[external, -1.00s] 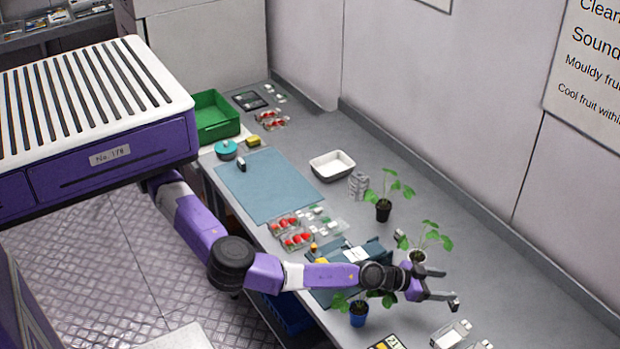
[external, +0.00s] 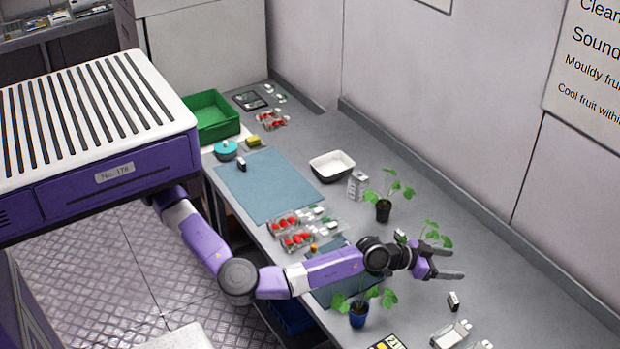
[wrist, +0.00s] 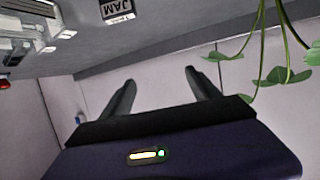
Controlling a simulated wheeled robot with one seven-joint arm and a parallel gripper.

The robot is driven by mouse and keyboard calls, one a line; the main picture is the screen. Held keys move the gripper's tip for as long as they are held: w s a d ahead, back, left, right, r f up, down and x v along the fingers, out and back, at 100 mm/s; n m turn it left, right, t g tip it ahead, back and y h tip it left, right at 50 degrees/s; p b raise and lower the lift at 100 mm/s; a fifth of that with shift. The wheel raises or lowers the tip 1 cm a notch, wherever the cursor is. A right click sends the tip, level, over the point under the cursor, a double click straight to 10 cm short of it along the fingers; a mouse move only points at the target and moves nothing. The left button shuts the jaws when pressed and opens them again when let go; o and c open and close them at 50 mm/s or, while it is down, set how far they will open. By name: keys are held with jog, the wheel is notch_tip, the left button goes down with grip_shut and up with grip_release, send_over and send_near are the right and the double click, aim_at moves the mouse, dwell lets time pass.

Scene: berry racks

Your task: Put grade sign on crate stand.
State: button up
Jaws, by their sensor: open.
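What looks like the same sign (external: 453,301) stands on the bench at the lower right of the external view. My gripper (external: 454,264) is open and empty, above and behind the sign, apart from it. Its spread fingers (wrist: 161,88) hold nothing in the wrist view. White holder-like pieces (external: 450,335) lie in front of the sign; I cannot tell whether one is the crate stand.
Potted plants stand near my arm: a blue pot (external: 358,316) in front and a black pot (external: 383,211) behind. Punnets of red berries (external: 296,240), a blue mat (external: 250,198), a white tray (external: 333,165) and a green crate (external: 213,118) lie farther left. The wall closes the back.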

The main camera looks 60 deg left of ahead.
jog(key=b, duration=0.6)
send_near(452, 298)
jog(key=w, duration=0.1)
jog(key=w+d, duration=0.1)
jog(key=w, duration=0.1)
jog(key=shift+d, duration=0.2)
jog(key=shift+y, duration=0.3)
jog(key=x, duration=0.2)
jog(key=f+x, duration=0.1)
jog(key=x, duration=0.1)
jog(key=shift+w+f, duration=0.1)
jog(key=shift+f, duration=0.05)
jog(key=shift+w+d, duration=0.2)
jog(key=shift+w, duration=0.1)
grip_shut()
notch_tip(452, 298, up, 10)
jog(key=shift+p, duration=0.4)
